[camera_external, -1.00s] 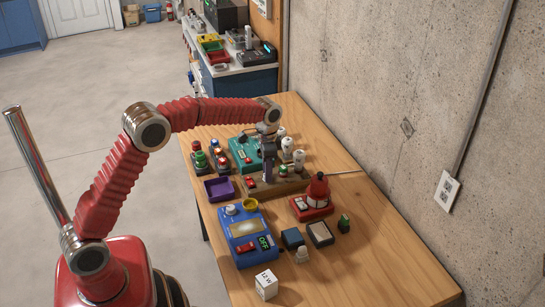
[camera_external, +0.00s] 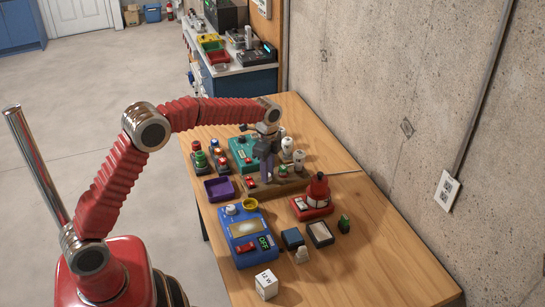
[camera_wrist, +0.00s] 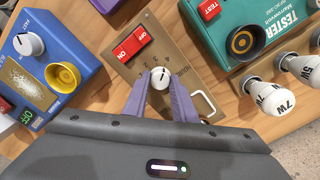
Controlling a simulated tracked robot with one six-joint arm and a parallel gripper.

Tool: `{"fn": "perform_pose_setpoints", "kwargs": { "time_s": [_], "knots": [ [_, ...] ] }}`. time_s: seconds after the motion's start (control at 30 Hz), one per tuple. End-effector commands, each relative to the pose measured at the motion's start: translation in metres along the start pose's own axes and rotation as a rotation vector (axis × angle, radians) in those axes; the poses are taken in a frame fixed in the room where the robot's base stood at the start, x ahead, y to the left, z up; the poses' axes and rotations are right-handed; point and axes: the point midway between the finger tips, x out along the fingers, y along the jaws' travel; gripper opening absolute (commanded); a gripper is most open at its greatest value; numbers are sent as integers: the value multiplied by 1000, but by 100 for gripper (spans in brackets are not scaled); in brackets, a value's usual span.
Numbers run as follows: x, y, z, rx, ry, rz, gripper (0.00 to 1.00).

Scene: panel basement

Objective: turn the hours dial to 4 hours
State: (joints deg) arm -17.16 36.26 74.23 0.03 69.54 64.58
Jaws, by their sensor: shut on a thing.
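The hours dial (camera_wrist: 160,77) is a small white round knob with a dark pointer line, on a brown panel box (camera_wrist: 180,50) with a red ON/OFF rocker switch (camera_wrist: 133,44). The pointer leans up and to the right in the wrist view. In the external view my gripper (camera_external: 267,180) points down onto the brown box (camera_external: 290,187) and hides the dial.
In the wrist view, a blue device (camera_wrist: 45,65) with a white knob and yellow ring stands left. A teal tester (camera_wrist: 262,25) and white bulbs (camera_wrist: 268,95) are close by on the right. In the external view, a purple tray (camera_external: 219,190) and a red device (camera_external: 314,200) stand near the box.

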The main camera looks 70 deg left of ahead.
Motion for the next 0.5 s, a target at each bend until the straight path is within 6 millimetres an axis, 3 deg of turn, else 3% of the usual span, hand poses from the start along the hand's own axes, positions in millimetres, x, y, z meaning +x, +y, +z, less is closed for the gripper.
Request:
{"fn": "perform_pose_setpoints", "kwargs": {
  "time_s": [0.37,0.4,0.5],
  "knots": [
    [-2,-2,-2,4,5,-7,2],
    [-2,-2,-2,4,5,-6,27],
    [-1,-1,-2,4,4,-5,34]
  ]
}}
